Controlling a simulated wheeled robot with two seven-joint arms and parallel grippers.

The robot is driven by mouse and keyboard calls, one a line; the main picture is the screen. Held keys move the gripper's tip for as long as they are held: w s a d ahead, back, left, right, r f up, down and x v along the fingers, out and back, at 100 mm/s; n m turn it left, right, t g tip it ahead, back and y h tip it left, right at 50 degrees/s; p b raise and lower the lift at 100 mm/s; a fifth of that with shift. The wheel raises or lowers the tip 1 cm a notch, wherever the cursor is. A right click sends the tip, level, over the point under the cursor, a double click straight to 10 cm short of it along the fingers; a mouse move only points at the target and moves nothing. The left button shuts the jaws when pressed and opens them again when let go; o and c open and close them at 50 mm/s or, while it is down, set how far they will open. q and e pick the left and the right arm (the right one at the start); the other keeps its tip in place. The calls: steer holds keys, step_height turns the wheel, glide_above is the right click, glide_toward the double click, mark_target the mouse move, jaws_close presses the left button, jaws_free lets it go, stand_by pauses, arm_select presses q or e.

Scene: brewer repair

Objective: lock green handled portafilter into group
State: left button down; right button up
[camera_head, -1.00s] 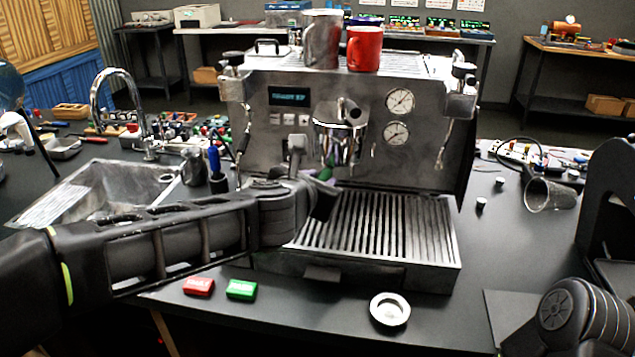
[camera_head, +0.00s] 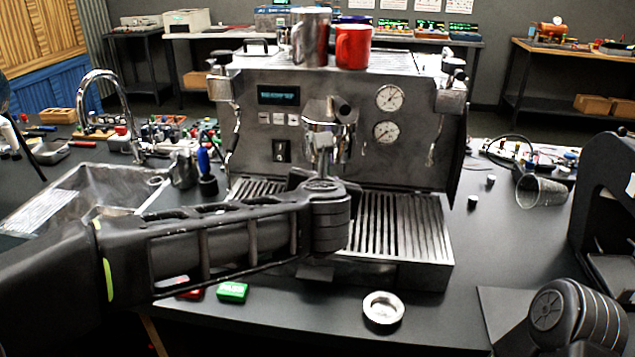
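The espresso machine (camera_head: 285,150) stands in the middle of the bench. Its chrome group (camera_head: 322,110) sticks out from the front, between the display and the two gauges. My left arm reaches in from the left, and its wrist is in front of the drip tray (camera_head: 405,235), just below the group. My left gripper is mostly hidden behind that wrist, so its fingers and any grip do not show. The green-handled portafilter cannot be made out; shiny metal under the group is partly covered by my wrist. Only a rounded link of my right arm shows at lower right, without its gripper.
A steel cup and a red mug (camera_head: 353,46) stand on the machine. The sink (camera_head: 85,195) is at left.

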arm_select(q)
steer(key=c, duration=1)
jaws_free()
steer(key=shift+c, duration=0.2)
steer(key=v, duration=0.8)
steer(key=shift+d, duration=0.1)
